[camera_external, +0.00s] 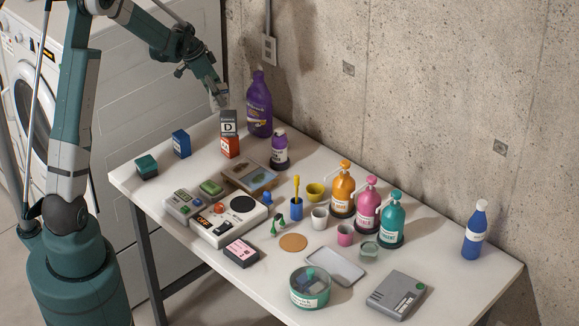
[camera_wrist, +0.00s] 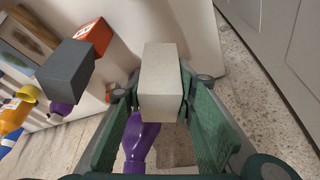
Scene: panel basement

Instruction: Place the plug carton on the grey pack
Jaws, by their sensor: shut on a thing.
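My gripper (camera_external: 218,93) is shut on a pale grey-white box, which I take as the plug carton (camera_wrist: 161,80). The wrist view shows the carton between the green fingers of the gripper (camera_wrist: 160,105). In the external view the carton is small and mostly hidden at the fingertips. A dark grey box marked "D", which I take as the grey pack (camera_external: 229,123), stands on an orange-red box (camera_external: 230,147). In the wrist view the grey pack (camera_wrist: 66,70) is left of the held carton, with the orange-red box (camera_wrist: 93,37) partly showing behind it.
A tall purple bottle (camera_external: 259,105) stands close right of the stack, near the concrete wall. A smaller purple bottle (camera_external: 279,150) is nearby. A blue box (camera_external: 181,144) and a dark green box (camera_external: 147,166) stand left. Pump bottles and cups crowd the table's (camera_external: 455,265) middle.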

